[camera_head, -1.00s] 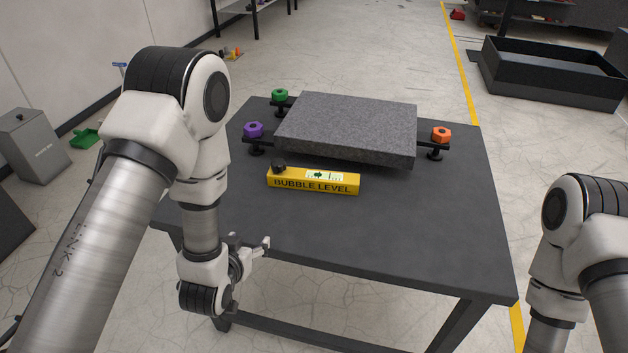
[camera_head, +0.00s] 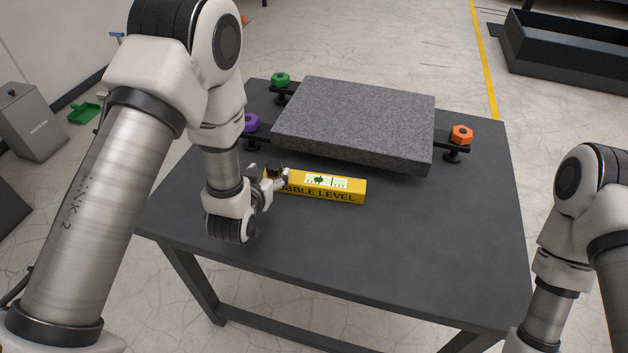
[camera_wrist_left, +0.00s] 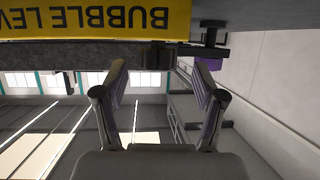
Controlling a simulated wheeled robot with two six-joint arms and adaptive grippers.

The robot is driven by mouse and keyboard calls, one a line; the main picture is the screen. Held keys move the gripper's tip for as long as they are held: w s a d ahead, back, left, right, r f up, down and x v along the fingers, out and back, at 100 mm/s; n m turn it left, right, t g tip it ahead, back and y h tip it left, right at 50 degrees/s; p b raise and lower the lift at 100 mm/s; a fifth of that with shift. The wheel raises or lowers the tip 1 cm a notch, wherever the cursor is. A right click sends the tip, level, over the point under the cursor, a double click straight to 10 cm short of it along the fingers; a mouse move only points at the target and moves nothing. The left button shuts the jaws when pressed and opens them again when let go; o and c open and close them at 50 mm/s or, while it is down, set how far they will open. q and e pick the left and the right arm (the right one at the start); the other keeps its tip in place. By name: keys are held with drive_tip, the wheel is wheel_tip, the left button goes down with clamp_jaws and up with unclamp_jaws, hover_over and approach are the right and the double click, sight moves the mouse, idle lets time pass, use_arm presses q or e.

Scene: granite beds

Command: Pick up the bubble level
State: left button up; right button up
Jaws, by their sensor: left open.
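The yellow bubble level (camera_head: 335,190) lies on the dark table in front of the granite slab. My right gripper is out of view.
The grey granite slab (camera_head: 355,120) rests on black supports with green (camera_head: 280,79), purple (camera_head: 251,123) and orange (camera_head: 461,135) hex knobs. The table (camera_head: 400,255) is clear in front and to the right. A black bin (camera_head: 570,55) stands on the floor at far right.

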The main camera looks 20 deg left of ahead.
use_arm(q)
drive_tip(key=x, duration=0.4)
drive_tip(key=shift+d+f, duration=0.15)
drive_tip(key=shift+s, duration=0.15)
clamp_jaws()
